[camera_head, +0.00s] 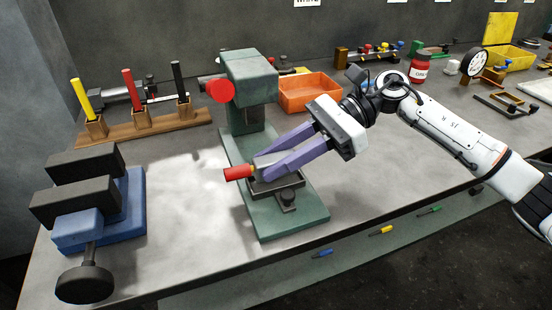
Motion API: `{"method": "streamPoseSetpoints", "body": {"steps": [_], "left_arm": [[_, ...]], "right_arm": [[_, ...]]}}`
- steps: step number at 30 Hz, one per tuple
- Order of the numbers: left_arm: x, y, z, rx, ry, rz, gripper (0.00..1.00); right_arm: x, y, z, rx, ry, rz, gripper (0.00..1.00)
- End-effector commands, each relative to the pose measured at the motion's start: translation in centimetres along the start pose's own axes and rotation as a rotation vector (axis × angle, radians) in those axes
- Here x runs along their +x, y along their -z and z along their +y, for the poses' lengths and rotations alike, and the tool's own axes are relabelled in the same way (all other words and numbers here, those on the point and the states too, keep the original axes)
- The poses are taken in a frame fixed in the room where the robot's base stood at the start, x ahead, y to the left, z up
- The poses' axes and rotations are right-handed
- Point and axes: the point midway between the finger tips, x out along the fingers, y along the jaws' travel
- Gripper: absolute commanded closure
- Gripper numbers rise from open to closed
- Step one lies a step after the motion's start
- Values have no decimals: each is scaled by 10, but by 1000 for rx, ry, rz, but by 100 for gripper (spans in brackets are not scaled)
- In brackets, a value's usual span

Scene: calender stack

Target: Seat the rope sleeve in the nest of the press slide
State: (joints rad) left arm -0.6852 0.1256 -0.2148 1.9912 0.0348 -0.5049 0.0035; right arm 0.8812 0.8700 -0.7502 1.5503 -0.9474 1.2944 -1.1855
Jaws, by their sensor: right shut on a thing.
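My right gripper (268,170) reaches in from the right with two purple fingers, which are shut on the rope sleeve (270,160). The sleeve shows as a grey piece between the fingers, with a short red end (238,172) sticking out to the left. The sleeve is over the press slide (288,198), a dark tray with a knob in front, on the base of the green press (255,85). The fingers hide most of the nest, so I cannot tell whether the sleeve touches it. My left gripper is not in view.
A blue vise (100,225) with dark jaws stands at the left front. A wooden rack (150,130) with yellow, red and black handled tools is behind it. An orange bin (310,93) stands behind the press. The bench between vise and press is clear.

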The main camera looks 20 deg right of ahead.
Motion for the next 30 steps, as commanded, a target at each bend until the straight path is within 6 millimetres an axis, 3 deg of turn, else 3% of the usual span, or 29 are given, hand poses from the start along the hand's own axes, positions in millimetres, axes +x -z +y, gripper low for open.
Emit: {"method": "streamPoseSetpoints", "body": {"steps": [30], "left_arm": [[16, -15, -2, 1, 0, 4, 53]], "right_arm": [[10, 22, 0, -1, 1, -1, 100]]}}
